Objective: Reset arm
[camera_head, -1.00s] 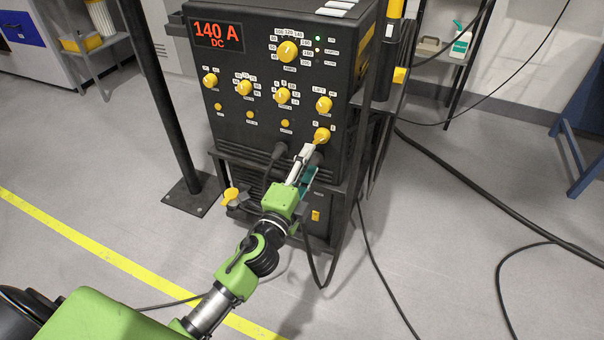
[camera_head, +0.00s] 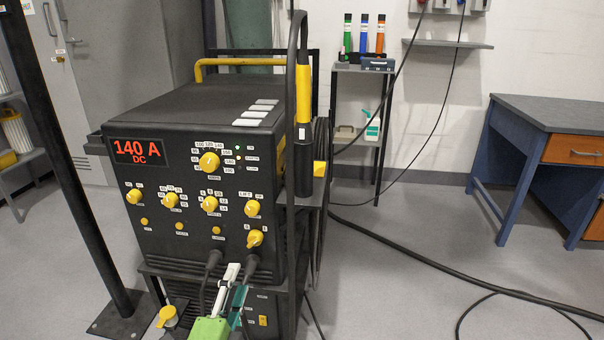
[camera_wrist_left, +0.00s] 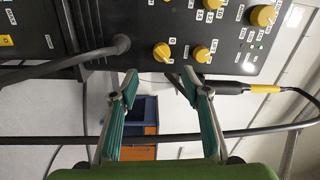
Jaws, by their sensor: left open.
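The black welding machine (camera_head: 190,185) stands left of centre in the head view, with a red "140 A DC" display (camera_head: 138,151) and several yellow knobs. The lowest right knob (camera_head: 255,238) is just above my left gripper (camera_head: 236,280). My left gripper is in front of the lower panel, open and empty, apart from that knob. In the left wrist view the left gripper (camera_wrist_left: 160,85) has its two teal fingers spread, with nothing between them. The panel appears sideways there, with yellow knobs (camera_wrist_left: 162,52) beyond the fingertips. My right gripper is not in view.
Black cables (camera_head: 212,265) plug into the lower panel near my left gripper. A black post (camera_head: 80,170) stands at the left. A torch with a yellow sleeve (camera_head: 303,95) hangs at the machine's right. A blue workbench (camera_head: 500,150) is far right. Cables cross the open floor.

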